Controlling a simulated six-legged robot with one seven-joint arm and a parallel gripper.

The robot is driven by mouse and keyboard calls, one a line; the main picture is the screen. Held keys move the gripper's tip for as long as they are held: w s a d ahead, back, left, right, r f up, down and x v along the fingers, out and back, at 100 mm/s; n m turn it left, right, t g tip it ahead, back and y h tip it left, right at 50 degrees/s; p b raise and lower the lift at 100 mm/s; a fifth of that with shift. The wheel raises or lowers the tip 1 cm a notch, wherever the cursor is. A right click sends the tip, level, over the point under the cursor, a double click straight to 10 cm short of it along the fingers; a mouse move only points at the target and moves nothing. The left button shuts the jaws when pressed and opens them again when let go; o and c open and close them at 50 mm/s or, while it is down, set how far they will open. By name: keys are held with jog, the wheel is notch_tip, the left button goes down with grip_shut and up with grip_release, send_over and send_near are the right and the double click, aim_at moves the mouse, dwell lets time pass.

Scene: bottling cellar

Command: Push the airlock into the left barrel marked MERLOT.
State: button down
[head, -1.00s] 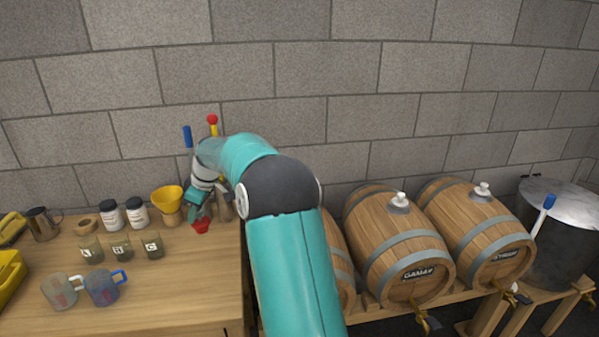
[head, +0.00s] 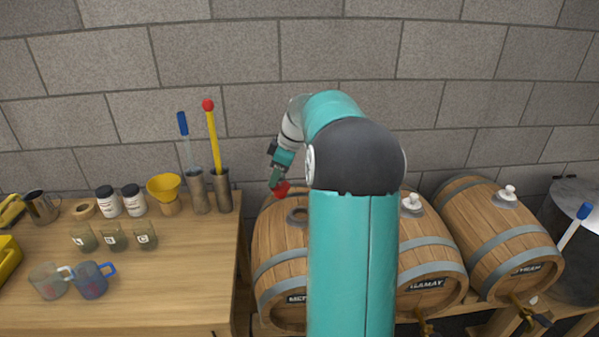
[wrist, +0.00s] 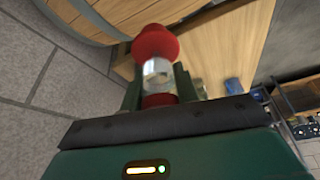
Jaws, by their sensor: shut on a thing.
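My gripper (head: 277,181) is shut on the airlock (head: 283,188), whose red end shows at the fingertips. In the wrist view the airlock (wrist: 156,68) has a red rounded top, a clear middle and a red lower part between the green fingers. The left barrel (head: 280,250) lies on its side on a rack, its label partly hidden by my arm and starting "ME". Its dark round bung hole (head: 297,216) faces up and is open. The airlock is above and to the left of this hole, near the barrel's back left edge, apart from the hole.
The GAMAY barrel (head: 432,255) and another barrel (head: 500,235) on the right each carry a white stopper. The wooden table (head: 190,290) at left holds mugs, jars, a yellow funnel (head: 164,187) and tall cylinders with rods (head: 222,190). A wall stands behind.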

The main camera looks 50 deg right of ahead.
jog(key=s+d+r, duration=0.2)
jog(key=s+d, duration=0.1)
jog(key=s, duration=0.2)
notch_tip(320, 180, down, 7)
jog(key=shift+s+a+r, duration=0.2)
jog(key=shift+s+a, duration=0.1)
jog(key=shift+s, duration=0.05)
jog(key=shift+f, duration=1.15)
dwell(2.2)
jog(key=shift+c, duration=2.4)
grip_release()
